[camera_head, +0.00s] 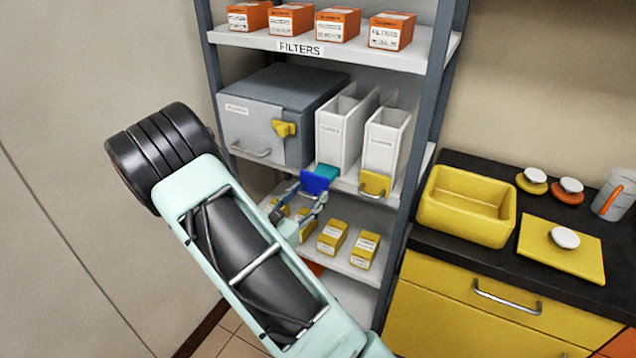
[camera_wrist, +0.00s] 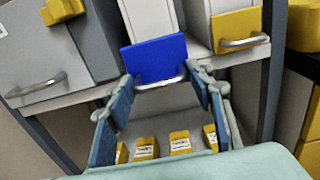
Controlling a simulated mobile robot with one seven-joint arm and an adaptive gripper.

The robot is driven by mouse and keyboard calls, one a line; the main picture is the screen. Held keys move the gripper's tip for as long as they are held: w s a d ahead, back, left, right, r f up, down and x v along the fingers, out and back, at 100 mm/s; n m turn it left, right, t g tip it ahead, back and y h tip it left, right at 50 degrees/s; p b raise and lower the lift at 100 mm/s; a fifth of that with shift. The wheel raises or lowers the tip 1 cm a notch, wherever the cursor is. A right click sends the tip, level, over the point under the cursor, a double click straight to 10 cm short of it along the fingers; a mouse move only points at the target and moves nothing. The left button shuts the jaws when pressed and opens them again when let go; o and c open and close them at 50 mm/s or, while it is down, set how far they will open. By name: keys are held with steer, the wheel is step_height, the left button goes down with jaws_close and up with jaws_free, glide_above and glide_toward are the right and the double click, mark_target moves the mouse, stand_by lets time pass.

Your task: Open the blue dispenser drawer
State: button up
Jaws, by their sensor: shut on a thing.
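The blue drawer front (camera_head: 315,182) is at the foot of the left white dispenser (camera_head: 337,135) on the middle shelf. It stands forward of the dispenser's face, with a teal part of the drawer showing behind it, so the drawer is partly out. In the wrist view the blue front (camera_wrist: 154,58) is upright and slightly tilted in the picture, with a metal handle (camera_wrist: 163,83) along its lower edge. My gripper (camera_wrist: 161,86) is shut on this handle, one finger at each end. In the head view my gripper (camera_head: 298,196) is small and partly hidden by my arm.
A second dispenser with a yellow drawer (camera_head: 375,184) stands close on the right. A grey cabinet (camera_head: 265,118) with a yellow latch is on the left. Yellow boxes (camera_head: 332,237) sit on the shelf below. The rack post (camera_head: 407,190) and yellow counter unit (camera_head: 470,310) bound the right.

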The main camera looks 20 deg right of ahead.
steer(key=v, duration=0.4)
steer(key=shift+s+a, duration=0.15)
steer(key=shift+s, duration=0.2)
steer(key=o, duration=1.4)
steer(key=v, duration=1.2)
